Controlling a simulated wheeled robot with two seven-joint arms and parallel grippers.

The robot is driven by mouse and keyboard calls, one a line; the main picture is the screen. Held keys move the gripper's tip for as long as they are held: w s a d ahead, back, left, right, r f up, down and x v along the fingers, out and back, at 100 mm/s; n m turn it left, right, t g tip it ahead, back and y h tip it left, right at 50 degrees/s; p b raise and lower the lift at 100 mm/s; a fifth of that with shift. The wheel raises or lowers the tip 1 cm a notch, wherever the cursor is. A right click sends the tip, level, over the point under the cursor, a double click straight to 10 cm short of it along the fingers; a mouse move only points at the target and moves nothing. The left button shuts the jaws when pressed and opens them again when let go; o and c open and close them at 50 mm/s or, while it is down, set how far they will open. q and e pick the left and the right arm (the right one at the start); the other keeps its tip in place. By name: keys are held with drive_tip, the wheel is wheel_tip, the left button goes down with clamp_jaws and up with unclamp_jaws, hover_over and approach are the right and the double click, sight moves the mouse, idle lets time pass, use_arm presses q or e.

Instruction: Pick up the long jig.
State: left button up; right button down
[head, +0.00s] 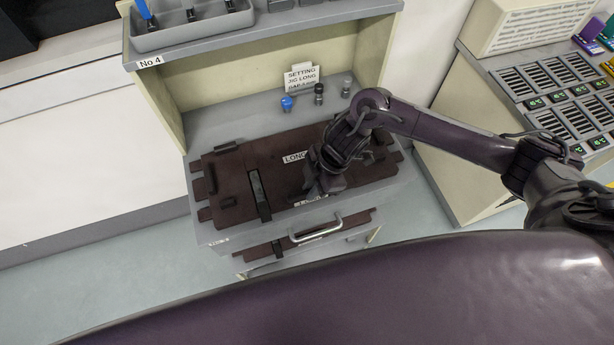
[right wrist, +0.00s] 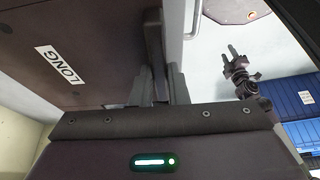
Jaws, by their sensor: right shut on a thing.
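The long jig (head: 230,190) is a dark brown flat plate with side tabs and a white LONG label. It lies on the grey shelf of the No 4 cabinet. A black bar handle (head: 258,195) crosses its left part. My right gripper (head: 314,194) is low over the jig's right part, hiding what lies under it there. In the right wrist view its two fingers (right wrist: 160,88) are shut on a dark bar-shaped jig handle (right wrist: 154,45), beside the LONG label (right wrist: 61,67). The jig looks flat on the shelf. A small dark pronged shape (right wrist: 236,65) there may be my left gripper.
A second brown jig (head: 275,250) lies in the drawer below, behind a metal handle (head: 316,229). Small knobs (head: 318,93) and a setting-jig sign (head: 301,77) stand at the shelf's back. Cabinet side walls flank the shelf. A slotted rack (head: 560,95) stands to the right.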

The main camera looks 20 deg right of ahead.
wheel_tip(320, 180, up, 20)
drive_tip(key=p, duration=0.1)
idle(0.4)
drive_tip(key=c, duration=2)
unclamp_jaws()
clamp_jaws()
drive_tip(key=shift+w, duration=0.1)
